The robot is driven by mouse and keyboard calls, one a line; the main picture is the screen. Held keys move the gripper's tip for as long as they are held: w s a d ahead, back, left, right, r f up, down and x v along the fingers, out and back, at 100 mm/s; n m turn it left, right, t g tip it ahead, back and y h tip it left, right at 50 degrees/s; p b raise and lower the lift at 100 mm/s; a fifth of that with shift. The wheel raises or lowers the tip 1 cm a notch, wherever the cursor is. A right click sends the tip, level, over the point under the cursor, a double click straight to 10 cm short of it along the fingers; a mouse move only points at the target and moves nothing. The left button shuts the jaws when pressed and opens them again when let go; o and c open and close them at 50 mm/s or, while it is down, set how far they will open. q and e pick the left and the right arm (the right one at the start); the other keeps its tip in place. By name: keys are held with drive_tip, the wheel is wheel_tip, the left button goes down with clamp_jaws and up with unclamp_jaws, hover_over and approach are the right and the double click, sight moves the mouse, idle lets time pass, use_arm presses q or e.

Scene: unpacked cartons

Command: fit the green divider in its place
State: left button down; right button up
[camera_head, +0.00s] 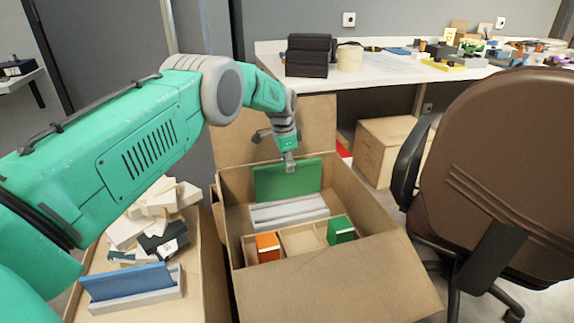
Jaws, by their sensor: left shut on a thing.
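The green divider (287,181) is a flat upright panel inside the open carton (345,270), towards its back wall. My left gripper (290,166) reaches down from above and is shut on the divider's top edge. A grey-white slotted holder (288,211) lies in the carton in front of the divider. The divider's lower edge is behind this holder, and I cannot tell whether it sits in a slot. My right gripper is not in view.
In the carton's front, a compartment tray (300,241) holds an orange block (267,247) and a green block (341,230). At left, a blue panel (126,281) stands in a similar holder beside piled blocks (150,212). A brown chair (500,170) stands close on the right.

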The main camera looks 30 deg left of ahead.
use_arm(q)
drive_tip(key=shift+a+f+b, duration=0.1)
drive_tip(key=shift+f+b, duration=0.3)
drive_tip(key=shift+f, duration=0.55)
drive_tip(key=shift+s+a+p, duration=0.1)
drive_tip(key=shift+a+p, duration=0.35)
drive_tip(key=shift+a, duration=0.1)
drive_tip(key=shift+d+r+t+p, duration=0.2)
drive_tip(key=shift+d+t+p, duration=0.1)
drive_tip(key=shift+p, duration=0.35)
drive_tip(key=shift+a, duration=0.1)
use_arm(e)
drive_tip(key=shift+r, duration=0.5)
